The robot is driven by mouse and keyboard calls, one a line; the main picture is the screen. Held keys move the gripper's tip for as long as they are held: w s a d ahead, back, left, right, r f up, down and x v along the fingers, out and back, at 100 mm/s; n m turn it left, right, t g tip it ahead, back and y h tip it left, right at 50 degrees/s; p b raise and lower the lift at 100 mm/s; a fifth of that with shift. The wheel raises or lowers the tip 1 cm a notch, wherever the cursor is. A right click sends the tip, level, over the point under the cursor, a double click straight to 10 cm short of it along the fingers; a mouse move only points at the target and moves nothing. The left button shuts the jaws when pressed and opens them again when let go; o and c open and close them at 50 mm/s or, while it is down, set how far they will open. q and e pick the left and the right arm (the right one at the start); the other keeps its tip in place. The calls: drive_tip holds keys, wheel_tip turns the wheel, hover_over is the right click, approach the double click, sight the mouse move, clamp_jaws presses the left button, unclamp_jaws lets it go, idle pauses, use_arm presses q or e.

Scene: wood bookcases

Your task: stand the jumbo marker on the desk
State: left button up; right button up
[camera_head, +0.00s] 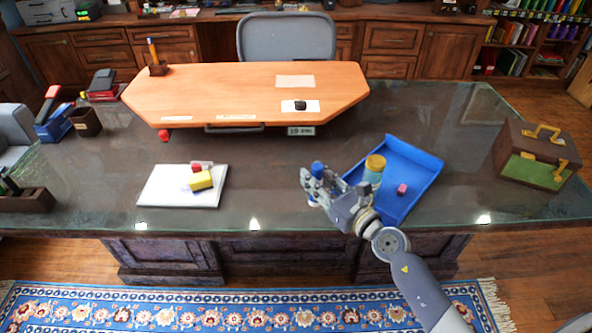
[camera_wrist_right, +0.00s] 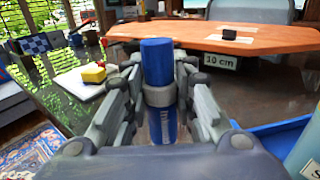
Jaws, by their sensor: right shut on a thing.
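The jumbo marker (camera_head: 317,168) is blue with a grey band. My right gripper (camera_head: 327,187) is shut around it above the glass-topped desk (camera_head: 265,185). In the right wrist view the marker (camera_wrist_right: 157,62) stands between the two fingers, cap up and roughly upright. Its lower end is mostly hidden, so I cannot tell whether it touches the desk. My left gripper is not in view.
A blue tray (camera_head: 412,160) with a small pink block (camera_head: 402,188) and a gold-lidded jar (camera_head: 375,163) are close right of my gripper. A white board (camera_head: 165,190) with blocks lies left. A raised wooden board (camera_head: 230,85) is behind. Bare desk lies between.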

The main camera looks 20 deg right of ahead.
drive_tip(key=w+f+b, duration=0.1)
drive_tip(key=w, duration=0.2)
drive_tip(key=w+a+f+b, duration=0.1)
drive_tip(key=w, duration=0.3)
drive_tip(key=w+f+b, duration=0.2)
drive_tip(key=w, duration=0.2)
drive_tip(key=shift+a, duration=0.3)
drive_tip(key=shift+f, duration=0.4)
drive_tip(key=shift+r, duration=0.1)
